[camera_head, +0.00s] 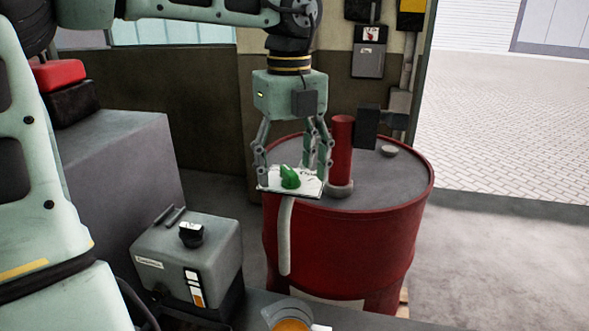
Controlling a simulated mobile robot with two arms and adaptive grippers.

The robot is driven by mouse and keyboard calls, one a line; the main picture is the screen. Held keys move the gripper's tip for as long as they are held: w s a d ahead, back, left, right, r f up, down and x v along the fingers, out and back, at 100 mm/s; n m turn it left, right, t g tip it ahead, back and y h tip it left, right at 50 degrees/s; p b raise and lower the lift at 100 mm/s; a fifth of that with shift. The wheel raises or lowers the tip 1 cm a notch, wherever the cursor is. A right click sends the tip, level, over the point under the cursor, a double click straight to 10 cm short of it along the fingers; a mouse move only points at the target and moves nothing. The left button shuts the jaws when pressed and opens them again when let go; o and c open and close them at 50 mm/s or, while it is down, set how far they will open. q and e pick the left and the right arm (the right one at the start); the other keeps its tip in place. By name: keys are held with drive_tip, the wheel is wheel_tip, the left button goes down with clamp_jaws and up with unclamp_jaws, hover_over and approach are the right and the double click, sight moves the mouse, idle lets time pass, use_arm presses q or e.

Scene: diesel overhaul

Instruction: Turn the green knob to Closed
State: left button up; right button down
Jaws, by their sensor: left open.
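The green knob (290,177) sits on a small white plate (309,186) with dark lettering too small to read. The plate shows in front of the top of a red drum. My left gripper (293,174) points down over the knob from above. It is open, with its fingers spread to the left and right of the knob. I cannot tell whether any finger touches the knob or plate. The knob's pointing direction is hard to make out. My right gripper is not in view.
The red drum (345,245) stands behind the plate, with a red cylinder (342,150) on its lid. A pale curved pipe (285,240) hangs below the plate. A grey box with a black knob (191,255) stands at lower left. Open floor lies to the right.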

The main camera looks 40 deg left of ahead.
use_arm(q)
wheel_tip(320, 180, up, 7)
drive_tip(key=p, duration=0.6)
drive_tip(key=shift+r, duration=0.1)
idle(0.5)
